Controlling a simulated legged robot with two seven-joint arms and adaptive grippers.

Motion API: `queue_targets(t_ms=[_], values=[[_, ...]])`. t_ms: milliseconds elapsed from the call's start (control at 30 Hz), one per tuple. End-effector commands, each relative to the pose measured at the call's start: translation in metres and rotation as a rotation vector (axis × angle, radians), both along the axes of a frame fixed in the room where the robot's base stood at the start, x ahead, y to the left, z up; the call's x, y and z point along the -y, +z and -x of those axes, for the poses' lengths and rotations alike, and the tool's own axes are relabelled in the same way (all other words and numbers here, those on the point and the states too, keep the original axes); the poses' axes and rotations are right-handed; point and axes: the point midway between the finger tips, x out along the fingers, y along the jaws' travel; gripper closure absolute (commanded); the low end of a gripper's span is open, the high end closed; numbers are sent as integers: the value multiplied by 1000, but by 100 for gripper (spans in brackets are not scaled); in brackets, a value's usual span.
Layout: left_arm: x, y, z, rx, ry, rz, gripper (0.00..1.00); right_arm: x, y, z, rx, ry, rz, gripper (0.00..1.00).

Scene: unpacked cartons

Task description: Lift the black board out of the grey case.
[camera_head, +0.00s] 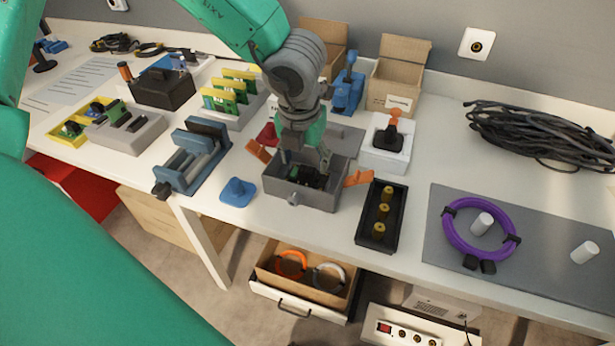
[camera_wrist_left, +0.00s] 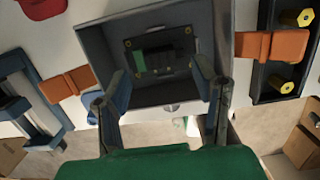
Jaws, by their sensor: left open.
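The grey case (camera_head: 318,199) stands open on the white table, with an orange latch flap on its left side and one on its right. The black board (camera_wrist_left: 183,68) lies flat inside the case, with a green part and brass-coloured corners in the left wrist view. My left gripper (camera_head: 306,170) points down into the case from above. Its fingers (camera_wrist_left: 163,100) are apart, one to each side of the board's near part in the left wrist view, with nothing between them. In the head view the gripper partly hides the board (camera_head: 312,180). My right gripper is not in view.
A black tray with brass cylinders (camera_head: 362,236) stands right of the case. A blue piece (camera_head: 238,192) and a blue vise (camera_head: 192,160) are to the left. A white box with a joystick (camera_head: 388,158) stands behind right. A purple ring (camera_head: 445,228) lies on a grey mat.

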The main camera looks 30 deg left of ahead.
Motion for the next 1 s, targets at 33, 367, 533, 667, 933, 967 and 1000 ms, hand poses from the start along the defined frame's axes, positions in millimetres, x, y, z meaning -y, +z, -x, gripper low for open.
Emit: queue_targets(t_ms=[33,367,533,667,933,967,1000], values=[[0,-11,-2,-4,1,-1,47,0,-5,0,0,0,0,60],[-1,-41,-8,-1,-2,0,47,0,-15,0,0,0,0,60],[-1,-40,-8,-2,-2,0,64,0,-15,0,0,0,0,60],[-1,-40,-8,-3,-1,0,100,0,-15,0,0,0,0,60],[-1,-41,-7,-5,-1,0,100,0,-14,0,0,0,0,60],[-1,-40,-7,-5,-1,0,100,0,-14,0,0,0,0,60],[-1,-37,-8,-5,-1,0,100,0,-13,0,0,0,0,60]])
